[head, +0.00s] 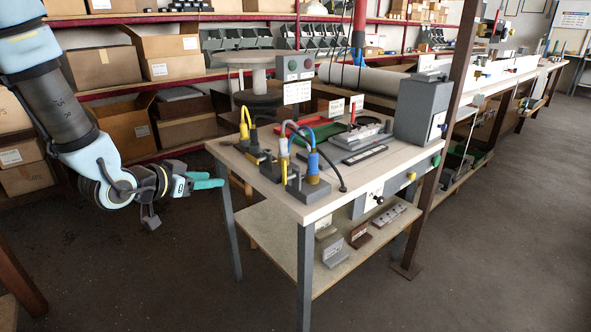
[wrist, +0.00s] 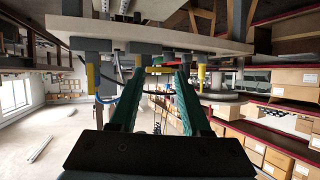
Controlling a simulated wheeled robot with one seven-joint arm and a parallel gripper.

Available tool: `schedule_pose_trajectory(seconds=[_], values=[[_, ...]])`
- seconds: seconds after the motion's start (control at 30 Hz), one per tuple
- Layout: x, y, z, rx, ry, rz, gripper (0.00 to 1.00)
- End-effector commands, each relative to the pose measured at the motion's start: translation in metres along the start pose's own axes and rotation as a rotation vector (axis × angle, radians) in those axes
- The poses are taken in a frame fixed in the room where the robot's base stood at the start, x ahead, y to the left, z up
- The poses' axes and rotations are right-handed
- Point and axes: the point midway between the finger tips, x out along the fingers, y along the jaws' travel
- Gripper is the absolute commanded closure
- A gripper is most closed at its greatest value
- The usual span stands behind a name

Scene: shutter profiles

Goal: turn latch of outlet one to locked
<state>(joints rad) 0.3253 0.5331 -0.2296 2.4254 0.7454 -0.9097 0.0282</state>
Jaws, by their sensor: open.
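The table (head: 275,187) carries several grey outlet blocks along its left and near edges. A yellow plug (head: 284,150) and a blue plug (head: 313,166) stand upright in the near blocks, with looping cables. My gripper (head: 221,183) is open and empty, left of the table's edge and apart from the outlets. The wrist view is upside down; the gripper's teal fingers (wrist: 158,70) point toward the table, with a yellow plug (wrist: 92,78) to the left.
A grey box (head: 422,108) stands at the table's right, beside a brown post (head: 462,110). Flat grey parts lie mid-table. A button box (head: 295,68) stands at the back. A lower shelf (head: 268,228) holds small parts. Shelves with cardboard boxes (head: 104,67) stand behind; the floor in front is clear.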

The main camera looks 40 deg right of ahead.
Motion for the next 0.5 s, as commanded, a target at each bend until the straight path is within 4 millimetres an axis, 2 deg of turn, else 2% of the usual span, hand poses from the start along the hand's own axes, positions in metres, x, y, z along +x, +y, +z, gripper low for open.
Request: schedule_pose_trajectory(seconds=[0.03, 0.1, 0.2, 0.3, 0.5], values=[[0.015, 0.024, -0.004, 0.014, 0.077, 0.074, 0.53], [0.024, 0.053, -0.017, 0.025, 0.183, 0.164, 0.53], [0.029, 0.085, -0.032, 0.026, 0.307, 0.264, 0.53], [0.029, 0.105, -0.042, 0.019, 0.391, 0.331, 0.53], [0.031, 0.121, -0.053, 0.012, 0.452, 0.379, 0.53]])
